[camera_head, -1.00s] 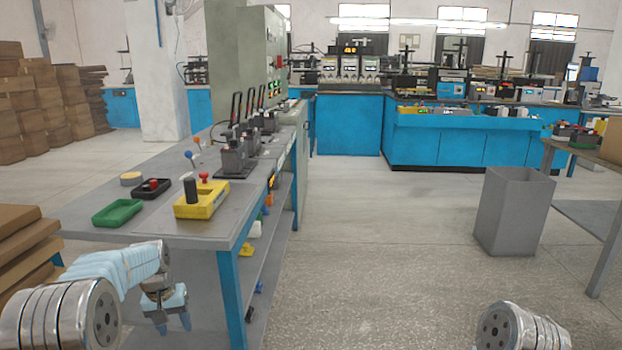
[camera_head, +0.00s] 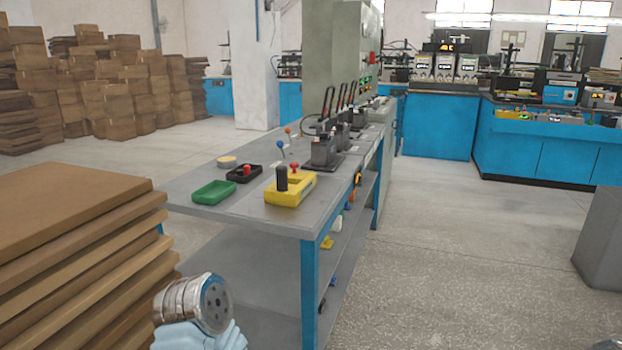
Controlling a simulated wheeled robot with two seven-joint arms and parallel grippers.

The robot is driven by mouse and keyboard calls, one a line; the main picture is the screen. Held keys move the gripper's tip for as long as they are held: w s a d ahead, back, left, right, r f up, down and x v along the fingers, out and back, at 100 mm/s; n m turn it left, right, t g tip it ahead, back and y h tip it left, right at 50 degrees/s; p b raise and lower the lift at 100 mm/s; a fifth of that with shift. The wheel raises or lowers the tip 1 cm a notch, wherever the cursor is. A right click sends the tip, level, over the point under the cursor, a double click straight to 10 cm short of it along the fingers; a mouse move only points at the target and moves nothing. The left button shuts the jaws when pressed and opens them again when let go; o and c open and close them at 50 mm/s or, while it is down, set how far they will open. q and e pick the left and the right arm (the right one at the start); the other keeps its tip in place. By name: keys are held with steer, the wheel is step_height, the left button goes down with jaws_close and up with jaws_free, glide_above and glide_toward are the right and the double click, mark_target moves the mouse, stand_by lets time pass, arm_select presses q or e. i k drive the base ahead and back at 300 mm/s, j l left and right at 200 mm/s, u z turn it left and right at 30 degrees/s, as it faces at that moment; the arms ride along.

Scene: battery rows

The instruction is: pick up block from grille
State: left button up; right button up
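I cannot make out a grille or tell which object is the block. On the near end of the grey workbench (camera_head: 230,215) is a yellow tray (camera_head: 293,193) with a black upright cylinder (camera_head: 282,178) and a red-topped piece (camera_head: 294,169) at it. A green tray (camera_head: 214,192) lies to its left, and a black tray (camera_head: 245,173) with a red knob lies behind. Part of my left arm shows at the bottom, left of the bench's front leg. Its gripper is out of the picture. My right gripper is also out of the picture.
A stack of brown cardboard (camera_head: 75,240) stands close at the left, beside the bench. Grey lever devices (camera_head: 325,150) stand farther along the bench. A grey bin (camera_head: 603,240) is at the right edge. The floor (camera_head: 450,260) between bench and bin is clear.

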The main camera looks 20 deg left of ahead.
mark_target(324, 146)
steer(key=i+l+u, duration=0.1)
steer(key=u, duration=0.25)
steer(key=i+l+u, duration=0.1)
steer(key=u, duration=0.25)
steer(key=i+l+u, duration=0.1)
steer(key=u, duration=0.25)
steer(key=i+l+u, duration=0.25)
steer(key=l, duration=0.55)
steer(key=l+u, duration=0.25)
steer(key=l, duration=0.6)
steer(key=i+l+u, duration=0.1)
steer(key=l+u, duration=0.15)
steer(key=l, duration=0.6)
